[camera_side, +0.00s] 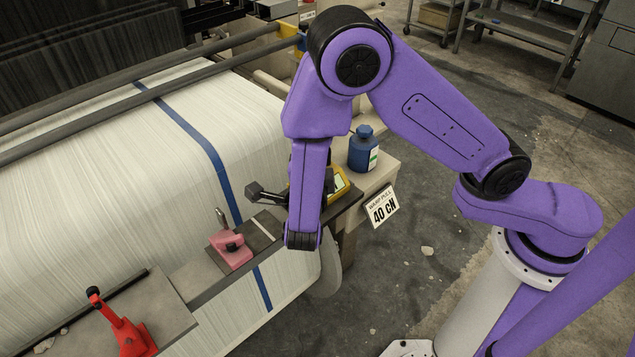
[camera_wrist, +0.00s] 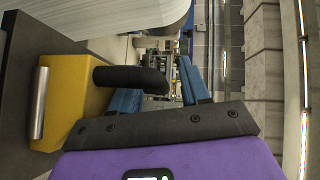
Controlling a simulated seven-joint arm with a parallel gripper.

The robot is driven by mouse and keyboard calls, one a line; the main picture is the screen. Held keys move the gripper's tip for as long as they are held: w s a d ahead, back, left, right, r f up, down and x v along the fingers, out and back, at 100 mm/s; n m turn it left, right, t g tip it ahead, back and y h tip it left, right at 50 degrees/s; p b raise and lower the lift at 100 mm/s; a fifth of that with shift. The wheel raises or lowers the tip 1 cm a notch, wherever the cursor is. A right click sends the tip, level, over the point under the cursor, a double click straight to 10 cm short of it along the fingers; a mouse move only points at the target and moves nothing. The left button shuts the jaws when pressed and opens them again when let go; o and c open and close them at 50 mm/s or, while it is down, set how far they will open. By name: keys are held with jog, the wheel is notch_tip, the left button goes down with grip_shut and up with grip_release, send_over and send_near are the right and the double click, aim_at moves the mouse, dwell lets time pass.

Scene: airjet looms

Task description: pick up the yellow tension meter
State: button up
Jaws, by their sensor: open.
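The yellow tension meter (camera_side: 342,184) is partly hidden behind my forearm in the side view, on the machine's edge near the blue bottle. My gripper (camera_wrist: 155,82) is open, with two blue fingers spread apart. The black bar reaches across in front of the left finger; I cannot tell whether they touch. In the side view my gripper is mostly hidden by my arm.
A blue bottle (camera_side: 363,149) stands behind the meter, above a "40 CN" sign (camera_side: 382,207). A pink clamp (camera_side: 231,250) and a red lever (camera_side: 121,327) sit along the loom's front edge. White warp sheet (camera_side: 110,155) fills the left. Open floor lies at right.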

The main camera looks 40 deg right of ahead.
grip_shut()
dwell(1.3)
